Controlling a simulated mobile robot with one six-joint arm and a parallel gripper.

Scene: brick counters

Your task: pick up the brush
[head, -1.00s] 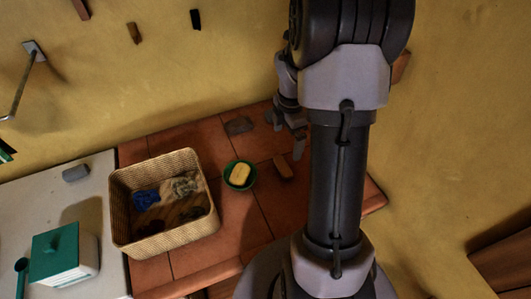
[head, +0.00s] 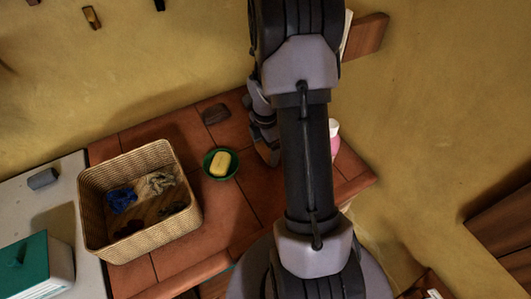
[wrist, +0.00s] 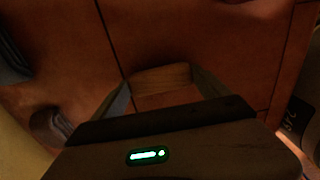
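The brush, seen as a small brown wooden block (wrist: 162,77), lies on the terracotta tiles in the wrist view, its length running across the gap between my fingers. My gripper (wrist: 161,84) is open, with one finger at each end of the block. A thin gap or light contact at the fingertips is too dark to tell apart. In the head view my gripper (head: 268,153) is low over the tiled counter, right of the green bowl. My arm and fingers mostly hide the brush there.
A green bowl (head: 209,173) with a yellow sponge (head: 221,162) is left of my gripper. A wicker basket (head: 100,247) with cloths stands further left. A dark block (head: 215,114) lies behind. A pink-and-white bottle (head: 334,143) shows right of my arm.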

